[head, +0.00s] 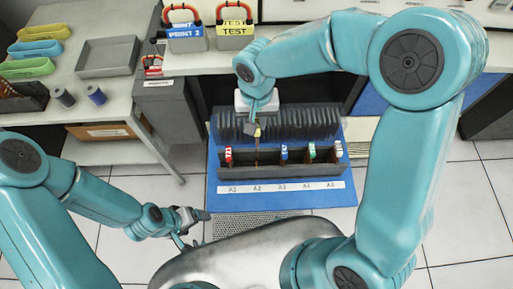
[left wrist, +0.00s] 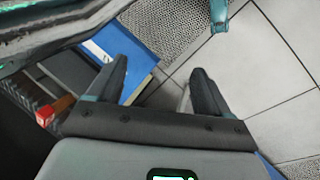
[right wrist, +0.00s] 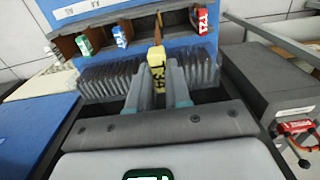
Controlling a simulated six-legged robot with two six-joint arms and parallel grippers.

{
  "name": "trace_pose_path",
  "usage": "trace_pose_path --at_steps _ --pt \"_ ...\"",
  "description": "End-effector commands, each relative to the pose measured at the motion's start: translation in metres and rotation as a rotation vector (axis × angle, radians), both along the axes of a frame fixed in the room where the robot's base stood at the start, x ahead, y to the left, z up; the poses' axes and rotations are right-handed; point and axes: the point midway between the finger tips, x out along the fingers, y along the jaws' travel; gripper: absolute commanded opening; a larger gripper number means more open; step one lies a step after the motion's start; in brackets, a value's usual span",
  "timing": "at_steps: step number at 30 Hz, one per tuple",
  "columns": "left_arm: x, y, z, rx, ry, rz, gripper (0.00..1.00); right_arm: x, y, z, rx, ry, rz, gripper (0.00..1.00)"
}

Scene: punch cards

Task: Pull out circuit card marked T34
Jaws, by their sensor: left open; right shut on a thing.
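A yellow-tagged card (right wrist: 157,68) is between the fingers of my right gripper (right wrist: 158,82) in the right wrist view; the dark lettering on its tag is partly hidden by the fingers. In the head view my right gripper (head: 256,129) is shut on it above slot A2 of the dark card rack (head: 268,168). The card's lower part seems to be still at the slot; how deep it sits I cannot tell. My left gripper (head: 190,217) is open and empty, left of and below the blue mat (head: 222,192); its fingers (left wrist: 158,78) stand apart over the floor.
Cards with red (head: 228,154), blue (head: 284,152), green (head: 312,150) and white (head: 338,148) tags stand in the other slots. A row of dark fins (head: 300,122) lies behind the rack. A bench (head: 120,90) with trays and spools stands at left.

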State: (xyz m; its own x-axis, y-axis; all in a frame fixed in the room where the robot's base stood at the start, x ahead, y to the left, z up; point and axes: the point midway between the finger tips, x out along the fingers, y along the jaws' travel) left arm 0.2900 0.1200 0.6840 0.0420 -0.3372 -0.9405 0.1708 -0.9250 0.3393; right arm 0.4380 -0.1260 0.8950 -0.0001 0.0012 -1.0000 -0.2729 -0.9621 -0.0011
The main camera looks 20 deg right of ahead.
Motion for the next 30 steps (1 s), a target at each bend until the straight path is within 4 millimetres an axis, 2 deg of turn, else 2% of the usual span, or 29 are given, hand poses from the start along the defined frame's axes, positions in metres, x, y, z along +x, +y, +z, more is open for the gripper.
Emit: trace_pose_path --at_steps 24,30 --pt "0.0 0.0 0.032 0.0 0.0 0.0 0.8 0.0 0.0 0.048 0.0 -0.002 0.0 0.0" --pt "0.0 0.0 0.033 0.0 0.0 0.0 0.8 0.0 0.0 0.051 0.0 -0.001 0.001 0.0"
